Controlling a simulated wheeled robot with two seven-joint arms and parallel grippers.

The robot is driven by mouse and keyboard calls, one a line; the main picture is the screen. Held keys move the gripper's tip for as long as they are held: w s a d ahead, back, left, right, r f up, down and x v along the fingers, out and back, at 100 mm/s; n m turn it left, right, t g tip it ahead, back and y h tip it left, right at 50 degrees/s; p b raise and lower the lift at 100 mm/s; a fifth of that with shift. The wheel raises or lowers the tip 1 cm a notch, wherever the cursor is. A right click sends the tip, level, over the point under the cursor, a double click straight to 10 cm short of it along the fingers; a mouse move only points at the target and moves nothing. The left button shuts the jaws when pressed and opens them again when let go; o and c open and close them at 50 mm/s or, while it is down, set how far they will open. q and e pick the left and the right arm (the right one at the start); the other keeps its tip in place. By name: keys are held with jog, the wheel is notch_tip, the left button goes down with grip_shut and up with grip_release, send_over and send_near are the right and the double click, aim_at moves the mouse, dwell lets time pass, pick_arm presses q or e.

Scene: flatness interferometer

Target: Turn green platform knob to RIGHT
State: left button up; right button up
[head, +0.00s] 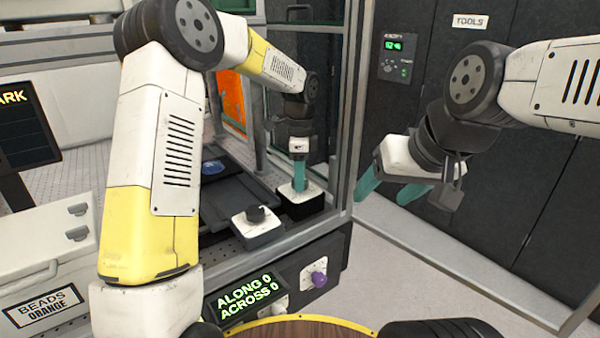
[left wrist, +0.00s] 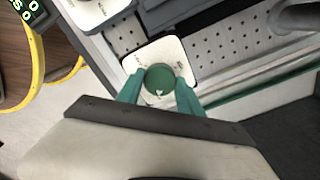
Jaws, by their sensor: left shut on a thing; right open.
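The green platform knob (left wrist: 160,79) is round and sits on a white square plate (left wrist: 178,53), with a small pale mark near its rim; the lettering on the plate is too small to read. My left gripper (left wrist: 159,93) is shut on the knob, one teal finger on each side. In the head view my left gripper (head: 299,177) points down onto the white-topped black box (head: 310,196), and its fingers hide the knob. My right gripper (head: 391,187) is open and empty at the right, in front of dark cabinets and away from the box.
A black knob on a white-topped box (head: 271,235) stands just left of the green knob's box. Below are a display reading ALONG 0, ACROSS 0 (head: 246,298) and a purple knob (head: 318,279). A grey frame post (head: 352,100) rises between my grippers.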

pick_arm(q)
jog(key=shift+r, duration=0.1)
dwell(0.4)
jog(key=o, duration=1.4)
notch_tip(320, 180, up, 7)
jog(key=shift+r, duration=0.35)
jog(key=shift+r, duration=0.1)
